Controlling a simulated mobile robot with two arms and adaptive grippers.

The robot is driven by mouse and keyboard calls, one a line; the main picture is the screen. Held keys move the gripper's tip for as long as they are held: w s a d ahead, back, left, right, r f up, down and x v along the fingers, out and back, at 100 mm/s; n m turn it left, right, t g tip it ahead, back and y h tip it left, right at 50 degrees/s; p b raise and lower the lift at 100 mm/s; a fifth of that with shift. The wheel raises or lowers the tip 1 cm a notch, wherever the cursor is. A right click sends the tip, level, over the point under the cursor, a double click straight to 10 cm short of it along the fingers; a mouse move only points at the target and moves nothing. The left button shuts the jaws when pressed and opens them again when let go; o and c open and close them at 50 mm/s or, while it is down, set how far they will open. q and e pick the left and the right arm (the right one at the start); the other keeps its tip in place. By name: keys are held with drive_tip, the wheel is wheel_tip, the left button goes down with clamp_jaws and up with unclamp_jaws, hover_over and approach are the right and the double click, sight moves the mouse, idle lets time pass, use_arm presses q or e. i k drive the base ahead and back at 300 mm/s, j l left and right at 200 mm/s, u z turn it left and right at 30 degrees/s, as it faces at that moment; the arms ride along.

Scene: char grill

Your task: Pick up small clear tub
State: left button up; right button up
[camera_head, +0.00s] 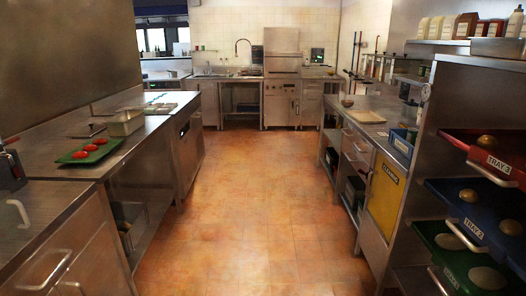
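I cannot make out a small clear tub for certain. A small pale grey rectangular container (125,123) stands on the left steel counter (50,150), behind a green tray (90,151) with red items on it. Whether it is clear or metal I cannot tell. Neither of my grippers can be made out in the head view.
A wide tiled aisle (240,210) runs clear to the back counter. On the right, a rack holds a red tray (482,152), a blue tray (465,215) and a green tray (450,262) with round items. A bowl (347,101) and a board (366,116) lie on the right counter.

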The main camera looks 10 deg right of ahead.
sight(341, 94)
drive_tip(key=i+z, duration=0.3)
drive_tip(key=i, duration=5.35)
drive_tip(key=i+z, duration=0.15)
drive_tip(key=i, duration=0.3)
drive_tip(key=i+j+z, duration=0.15)
drive_tip(key=i, duration=0.35)
drive_tip(key=i+j+z, duration=0.15)
drive_tip(key=i, duration=0.3)
drive_tip(key=i+j+z, duration=0.15)
drive_tip(key=i+j, duration=0.15)
drive_tip(key=i, duration=0.15)
